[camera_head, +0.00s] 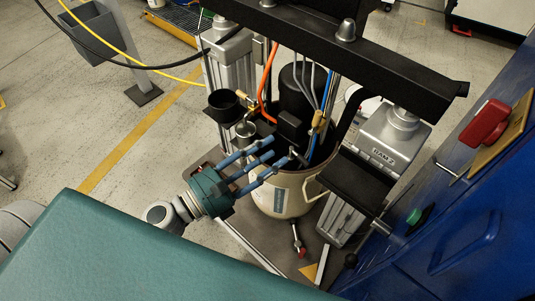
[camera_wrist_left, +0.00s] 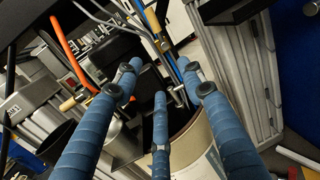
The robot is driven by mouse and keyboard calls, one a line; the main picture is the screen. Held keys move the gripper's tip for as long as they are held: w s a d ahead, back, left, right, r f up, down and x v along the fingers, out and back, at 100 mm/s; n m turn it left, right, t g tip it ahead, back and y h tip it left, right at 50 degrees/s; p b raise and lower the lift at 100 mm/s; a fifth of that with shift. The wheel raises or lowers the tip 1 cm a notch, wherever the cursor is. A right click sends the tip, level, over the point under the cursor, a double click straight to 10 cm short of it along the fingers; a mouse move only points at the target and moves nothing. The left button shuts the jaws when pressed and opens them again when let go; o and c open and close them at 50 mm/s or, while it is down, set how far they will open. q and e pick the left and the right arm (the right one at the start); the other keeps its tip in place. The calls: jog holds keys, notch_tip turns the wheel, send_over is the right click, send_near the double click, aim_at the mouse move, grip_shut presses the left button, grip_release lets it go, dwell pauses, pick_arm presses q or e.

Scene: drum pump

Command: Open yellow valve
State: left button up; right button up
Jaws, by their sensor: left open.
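A small yellow-brass fitting (camera_head: 318,121), which looks like the yellow valve, sits on the thin hoses above the drum. A similar brass piece (camera_wrist_left: 164,44) shows beyond the fingertips in the left wrist view. Another brass fitting (camera_head: 248,108) sits at the lower end of the orange hose; I cannot tell for sure which is the valve. My left gripper (camera_head: 275,160) has blue fingers spread open and empty. It is over the near rim of the cream drum (camera_head: 285,203), below and left of the brass fitting on the hoses, apart from it. My right gripper is not in view.
A black crossbeam (camera_head: 330,42) spans above the drum between two grey columns. A black plate (camera_head: 358,183) juts out right of the drum. A blue cabinet (camera_head: 470,220) with a red switch (camera_head: 486,123) stands at the right. Open floor lies left.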

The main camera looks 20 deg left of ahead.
pick_arm(q)
jog(key=shift+f, duration=0.1)
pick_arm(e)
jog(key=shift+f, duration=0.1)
pick_arm(q)
jog(key=v, duration=0.8)
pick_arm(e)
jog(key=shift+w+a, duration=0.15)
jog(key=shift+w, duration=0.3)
